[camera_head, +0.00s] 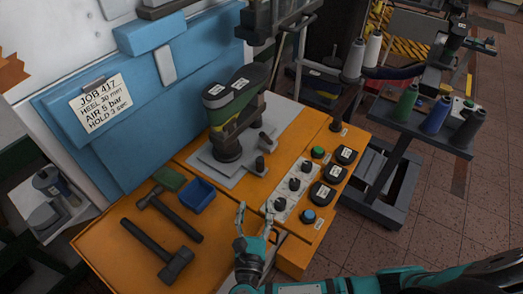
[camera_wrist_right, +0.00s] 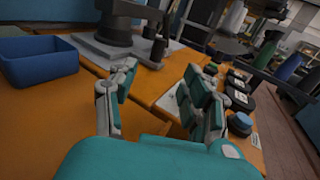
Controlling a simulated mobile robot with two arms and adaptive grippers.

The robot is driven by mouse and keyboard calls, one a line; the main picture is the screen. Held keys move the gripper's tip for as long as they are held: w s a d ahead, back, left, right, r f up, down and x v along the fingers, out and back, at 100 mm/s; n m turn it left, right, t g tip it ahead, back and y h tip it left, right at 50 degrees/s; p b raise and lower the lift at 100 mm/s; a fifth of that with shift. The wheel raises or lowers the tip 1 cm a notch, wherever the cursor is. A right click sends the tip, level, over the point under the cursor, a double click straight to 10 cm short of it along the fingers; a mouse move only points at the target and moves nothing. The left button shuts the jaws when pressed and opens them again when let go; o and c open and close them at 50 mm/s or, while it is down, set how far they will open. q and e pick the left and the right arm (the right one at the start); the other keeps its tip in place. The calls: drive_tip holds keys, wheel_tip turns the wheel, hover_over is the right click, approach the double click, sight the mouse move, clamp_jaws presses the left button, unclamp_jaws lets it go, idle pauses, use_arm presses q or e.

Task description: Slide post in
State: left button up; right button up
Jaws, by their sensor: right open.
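A green and black shoe last (camera_head: 234,104) with white labels sits on a dark round post (camera_head: 227,148), which stands on a grey plate (camera_head: 212,166). The post also shows at the top of the right wrist view (camera_wrist_right: 117,22). Small dark upright pieces (camera_head: 260,164) stand at the plate's right side; one shows in the wrist view (camera_wrist_right: 158,48). I cannot tell which of these the task means. My right gripper (camera_head: 254,212) is open and empty above the orange bench, in front of the plate, apart from it. It also shows in the wrist view (camera_wrist_right: 162,78). My left gripper is not in view.
A blue bin (camera_head: 198,195), a green block (camera_head: 168,179) and two hammers (camera_head: 172,262) lie on the orange bench (camera_head: 120,238) to the left. A control panel (camera_head: 292,190) with dark knobs is right of my gripper. A thread stand (camera_head: 420,128) stands farther right.

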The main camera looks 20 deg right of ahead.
drive_tip(key=shift+w+d+r, duration=0.1)
drive_tip(key=shift+w, duration=0.2)
drive_tip(key=p, duration=0.1)
approach(260, 164)
drive_tip(key=shift+w+r, duration=0.15)
drive_tip(key=shift+r, duration=0.05)
drive_tip(key=p+x, duration=0.1)
drive_tip(key=x, duration=0.9)
drive_tip(key=shift+w+d+f, duration=0.15)
drive_tip(key=shift+w+f, duration=0.05)
drive_tip(key=shift+w, duration=0.05)
drive_tip(key=shift+w+d, duration=0.1)
drive_tip(key=shift+w, duration=0.2)
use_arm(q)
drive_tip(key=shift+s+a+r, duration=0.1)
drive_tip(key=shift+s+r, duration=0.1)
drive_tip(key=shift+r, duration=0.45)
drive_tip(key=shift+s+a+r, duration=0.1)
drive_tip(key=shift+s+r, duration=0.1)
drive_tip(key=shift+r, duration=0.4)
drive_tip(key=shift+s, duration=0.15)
use_arm(e)
drive_tip(key=shift+c, duration=0.4)
drive_tip(key=shift+c, duration=1.3)
clamp_jaws()
